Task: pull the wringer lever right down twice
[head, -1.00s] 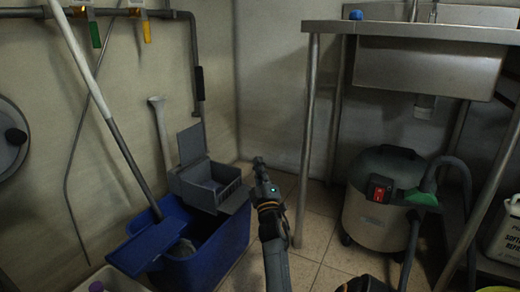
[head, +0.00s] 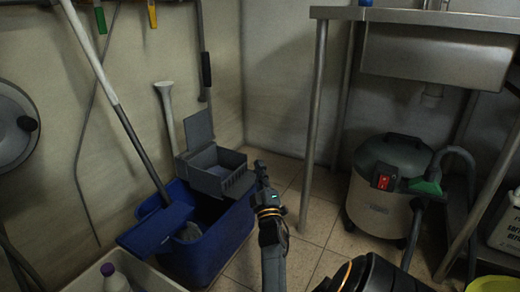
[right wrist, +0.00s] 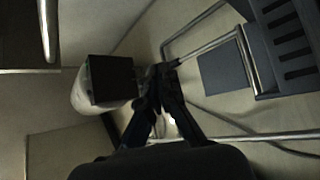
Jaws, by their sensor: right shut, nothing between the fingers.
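The grey wringer (head: 216,172) sits on the blue mop bucket (head: 210,245), with a flat plate upright at its back. My right gripper (head: 262,170) is shut and empty, just right of the wringer and well below the black grip. In the right wrist view its fingers (right wrist: 160,75) meet beside bent metal tubing (right wrist: 205,47), and the slotted wringer (right wrist: 285,35) is at right. I cannot tell whether the fingers touch the tubing. My left gripper is out of view.
A mop handle (head: 120,105) leans across the bucket's left side. A pale flared post (head: 167,120) stands behind the wringer. A wet vacuum (head: 383,195) stands at right under the steel sink (head: 435,50).

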